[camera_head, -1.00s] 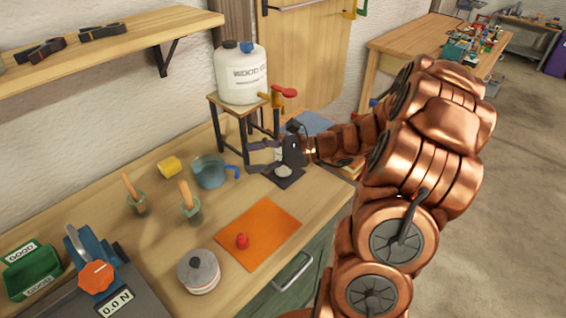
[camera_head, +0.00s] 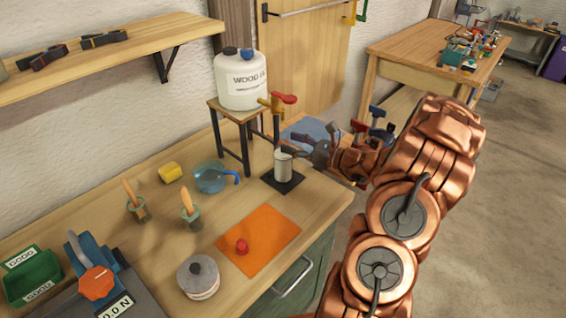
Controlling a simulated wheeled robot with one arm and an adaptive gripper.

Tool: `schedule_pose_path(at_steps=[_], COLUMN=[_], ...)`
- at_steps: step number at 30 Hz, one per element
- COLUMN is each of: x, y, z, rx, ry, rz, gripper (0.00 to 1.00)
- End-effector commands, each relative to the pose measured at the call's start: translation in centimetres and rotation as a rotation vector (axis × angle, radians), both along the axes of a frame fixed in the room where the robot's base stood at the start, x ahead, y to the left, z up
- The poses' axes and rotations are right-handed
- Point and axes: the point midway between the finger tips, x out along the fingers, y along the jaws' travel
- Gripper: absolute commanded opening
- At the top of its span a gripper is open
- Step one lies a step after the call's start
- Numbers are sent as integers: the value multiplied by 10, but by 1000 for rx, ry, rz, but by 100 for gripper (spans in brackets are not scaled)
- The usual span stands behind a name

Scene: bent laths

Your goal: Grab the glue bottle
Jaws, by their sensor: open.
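A small pale bottle (camera_head: 283,166) stands upright on a black square pad (camera_head: 285,184) near the back right of the bench, under the tap of a large white jug (camera_head: 241,82) labelled as wood glue. My gripper (camera_head: 284,143) is open, at the upper right of the small bottle. Its fingers point left, close to the bottle's top in the picture; I cannot tell whether they touch it. A small red piece (camera_head: 242,246), perhaps a cap, sits on an orange mat (camera_head: 268,232).
The jug stands on a wooden stand (camera_head: 229,112) with dark legs; its red-handled tap (camera_head: 283,98) overhangs the bottle. A blue-handled cup (camera_head: 209,178), two brush pots (camera_head: 191,216), a yellow roll (camera_head: 171,173) and a lidded tin (camera_head: 198,277) stand left and in front.

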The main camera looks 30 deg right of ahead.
Motion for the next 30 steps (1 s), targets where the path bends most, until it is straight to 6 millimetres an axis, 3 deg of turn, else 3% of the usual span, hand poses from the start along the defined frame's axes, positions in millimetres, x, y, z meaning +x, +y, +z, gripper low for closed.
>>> schedule_pose_path(at_steps=[6,16,30], x=[24,29,29], y=[14,16,16], z=[2,0,0], rx=[0,-1,-1], ry=[1,0,0], rz=[4,0,1], gripper=[58,58,10])
